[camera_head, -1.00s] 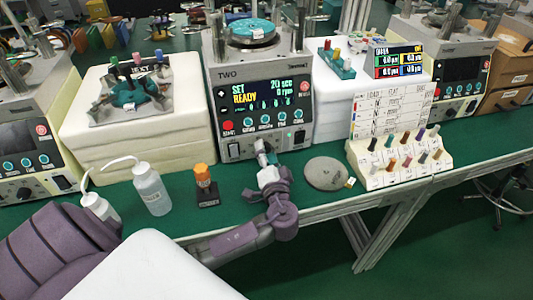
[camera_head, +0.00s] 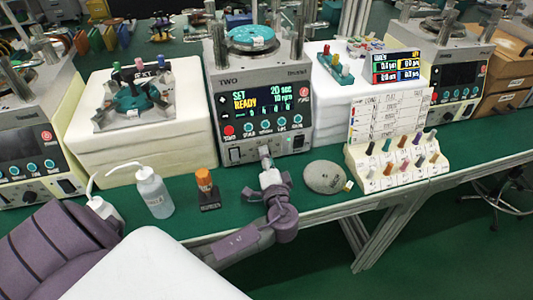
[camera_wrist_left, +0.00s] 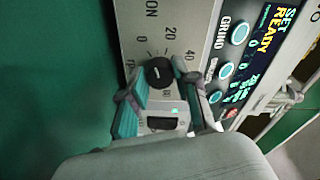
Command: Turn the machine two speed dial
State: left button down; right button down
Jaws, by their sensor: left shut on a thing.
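Machine two (camera_head: 228,83) is the grey unit marked TWO in the middle of the head view. Its screen (camera_head: 265,104) reads SET, READY, 20 sec and what looks like 10 rpm. My left gripper (camera_head: 266,156) is at the lower front of this machine and hides the dial in the head view. In the left wrist view the black round speed dial (camera_wrist_left: 159,73) sits between the two fingers of my left gripper (camera_wrist_left: 161,76), which is shut on it. Scale numbers 0, 20 and 40 show around the dial. My right gripper is not in view.
On the green bench stand a wash bottle (camera_head: 153,191), an orange-topped holder (camera_head: 207,189) and a round grey disc (camera_head: 325,177). A rack of coloured pegs (camera_head: 384,181) is to the right. Other machines stand at left (camera_head: 30,150) and right (camera_head: 455,75).

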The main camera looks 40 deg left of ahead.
pick_arm(q)
jog(key=m+p, duration=0.2)
jog(key=m, duration=0.1)
jog(key=m+p, duration=0.1)
jog(key=shift+r+g+p, duration=0.25)
jog(key=shift+g+p, duration=0.05)
jog(key=m+p, duration=0.3)
jog(key=m, duration=0.1)
jog(key=m+p, duration=0.2)
jog(key=m, duration=0.1)
jog(key=shift+d+g+p, duration=0.1)
jog(key=shift+g+p, duration=0.2)
jog(key=m+p, duration=0.2)
jog(key=m, duration=0.1)
jog(key=shift+w+m, duration=0.1)
jog(key=shift+m, duration=0.2)
jog(key=m+y+p, duration=0.1)
jog(key=m+p, duration=0.3)
jog(key=m, duration=0.2)
jog(key=shift+g, duration=0.4)
jog(key=shift+d+f+m+p, duration=0.15)
jog(key=shift+m+p, duration=0.3)
jog(key=shift+m, duration=0.6)
jog(key=shift+a+f+m+p, duration=0.1)
jog(key=shift+m+p, duration=0.3)
jog(key=shift+m, duration=0.65)
jog(key=c, duration=0.8)
grip_release()
jog(key=shift+y, duration=0.3)
jog(key=shift+c, duration=0.2)
